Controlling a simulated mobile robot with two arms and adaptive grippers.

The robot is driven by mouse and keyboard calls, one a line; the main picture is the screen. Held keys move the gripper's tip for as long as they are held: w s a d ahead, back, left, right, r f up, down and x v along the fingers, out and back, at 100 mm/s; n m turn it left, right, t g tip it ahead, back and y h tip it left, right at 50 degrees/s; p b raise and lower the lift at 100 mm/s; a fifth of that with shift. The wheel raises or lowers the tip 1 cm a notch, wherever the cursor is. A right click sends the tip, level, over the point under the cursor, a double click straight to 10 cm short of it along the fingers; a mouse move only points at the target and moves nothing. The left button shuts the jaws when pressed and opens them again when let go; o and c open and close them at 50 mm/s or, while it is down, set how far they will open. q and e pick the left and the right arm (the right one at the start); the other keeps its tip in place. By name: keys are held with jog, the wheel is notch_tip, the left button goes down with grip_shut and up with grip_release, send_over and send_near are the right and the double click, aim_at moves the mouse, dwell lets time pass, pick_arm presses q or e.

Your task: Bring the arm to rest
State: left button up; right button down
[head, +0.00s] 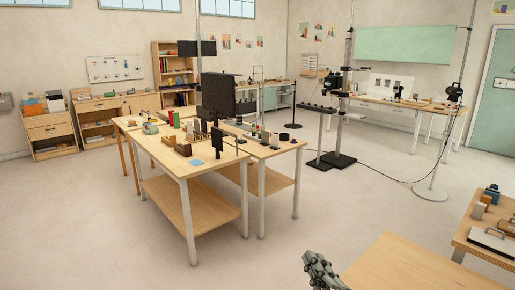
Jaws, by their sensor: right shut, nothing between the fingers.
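My right gripper (322,268) shows at the bottom of the head view, right of the middle. It is dark grey, its fingers are shut, and nothing is held in it. It is beside the left edge of a bare wooden tabletop (415,268); I cannot tell its height against that top. The rest of the right arm is out of frame. My left gripper is not in view.
Wooden tables (193,166) with blocks, books and dark screens stand left of the middle. A table (462,243) with small objects is at the right edge. Dark stands (339,159) and a floor cable are further back. The floor (95,225) at left is clear.

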jog(key=s+d+f+m+g+h, duration=0.2)
jog(key=s+d+f+m, duration=0.1)
jog(key=f, duration=0.3)
jog(key=s+d+f+m+g+h, duration=0.2)
jog(key=d+f+m+g, duration=0.1)
jog(key=f, duration=0.2)
jog(key=s+d+f+m+g, duration=0.1)
jog(key=s+f+m+g, duration=0.3)
jog(key=s+f, duration=0.55)
jog(key=s+d+f+m+g, duration=0.15)
jog(key=s+f+g, duration=0.5)
jog(key=s, duration=0.65)
notch_tip(320, 180, down, 24)
jog(key=s+f+g, duration=0.1)
jog(key=s, duration=0.1)
jog(key=s+d+f+g, duration=0.1)
jog(key=s+d+f, duration=0.1)
jog(key=s+f, duration=1.4)
jog(key=shift+s+d+f, duration=0.15)
jog(key=shift+s+f, duration=0.05)
jog(key=shift+s, duration=0.2)
